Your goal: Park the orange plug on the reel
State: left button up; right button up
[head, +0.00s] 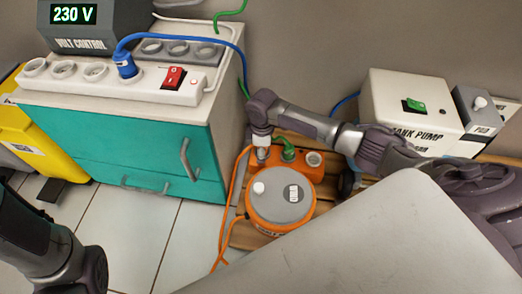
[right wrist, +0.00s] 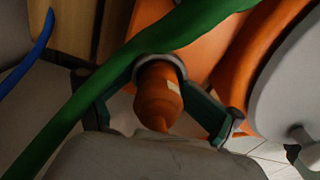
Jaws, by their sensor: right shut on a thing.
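The reel has an orange drum with a grey top (head: 280,198) and an orange socket block (head: 304,172) behind it. My right gripper (head: 262,150) is over the left end of that block, where a small grey end shows under it. In the right wrist view my right gripper (right wrist: 168,112) has its fingers on either side of the orange plug (right wrist: 158,97). The plug's front end is at a grey ring (right wrist: 176,62) against the orange block; how deep it sits is hidden. A dark part of my left arm shows at lower left; its fingertips are out of view.
A green plug (head: 288,152) stands in the middle of the block, beside an open grey socket (head: 314,159). Its green cable (right wrist: 95,90) crosses close by my right gripper. A tank pump (head: 410,105) is at right; a teal cabinet (head: 120,150) with a power strip (head: 140,88) is at left.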

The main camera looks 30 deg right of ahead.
notch_tip(320, 180, up, 12)
jog(key=shift+f, duration=0.1)
dwell(0.4)
